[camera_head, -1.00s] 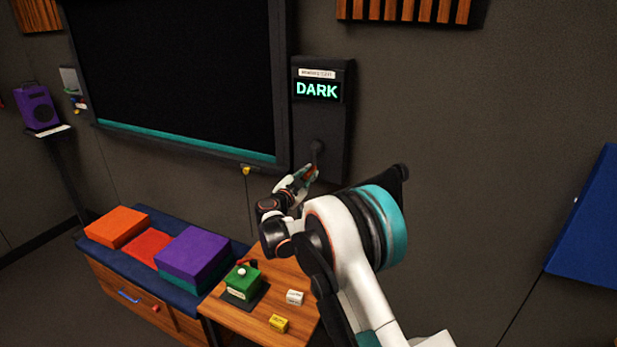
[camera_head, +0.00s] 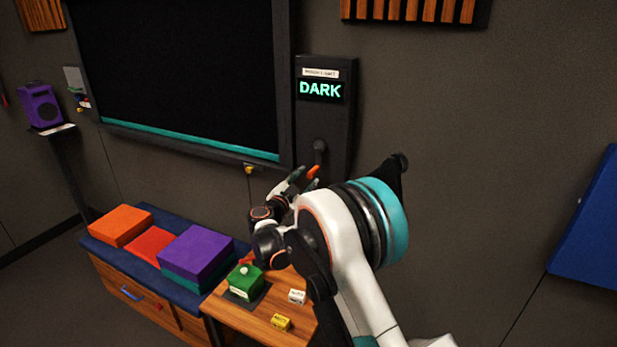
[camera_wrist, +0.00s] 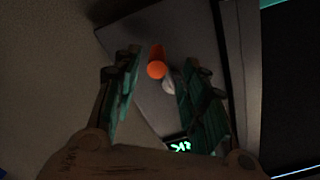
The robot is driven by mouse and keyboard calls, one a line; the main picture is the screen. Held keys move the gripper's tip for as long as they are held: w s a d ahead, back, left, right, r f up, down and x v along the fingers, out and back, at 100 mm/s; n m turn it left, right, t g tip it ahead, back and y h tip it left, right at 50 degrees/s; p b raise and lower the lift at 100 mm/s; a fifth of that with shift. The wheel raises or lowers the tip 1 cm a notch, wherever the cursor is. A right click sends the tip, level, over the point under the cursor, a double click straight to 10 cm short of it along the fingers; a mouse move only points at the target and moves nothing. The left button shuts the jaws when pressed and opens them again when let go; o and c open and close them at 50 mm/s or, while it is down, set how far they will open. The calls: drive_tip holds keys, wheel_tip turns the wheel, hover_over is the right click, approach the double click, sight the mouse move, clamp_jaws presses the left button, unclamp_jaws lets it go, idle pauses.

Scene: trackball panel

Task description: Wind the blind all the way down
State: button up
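The blind (camera_head: 185,65) is a black sheet in a dark frame, with a teal bar (camera_head: 190,140) along its bottom near the frame's lower edge. Right of it, a dark wall panel (camera_head: 338,125) carries a lit display reading "DARK" (camera_head: 320,90). Below the display is a crank (camera_head: 319,147) with an orange handle (camera_head: 313,171). My gripper (camera_head: 300,182) is beside the handle. In the wrist view my gripper (camera_wrist: 162,58) is open, with the orange handle (camera_wrist: 156,68) between the fingertips and gaps on both sides. How deep it sits between them is unclear.
A wooden table (camera_head: 245,318) below holds a green box (camera_head: 244,281) and small white and yellow blocks. A bench with coloured cushions (camera_head: 195,252) stands to the left. A blue panel (camera_head: 590,220) is far right. The wall right of the crank panel is clear.

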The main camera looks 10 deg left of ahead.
drive_tip(key=v, duration=0.7)
drive_tip(key=shift+s, duration=0.25)
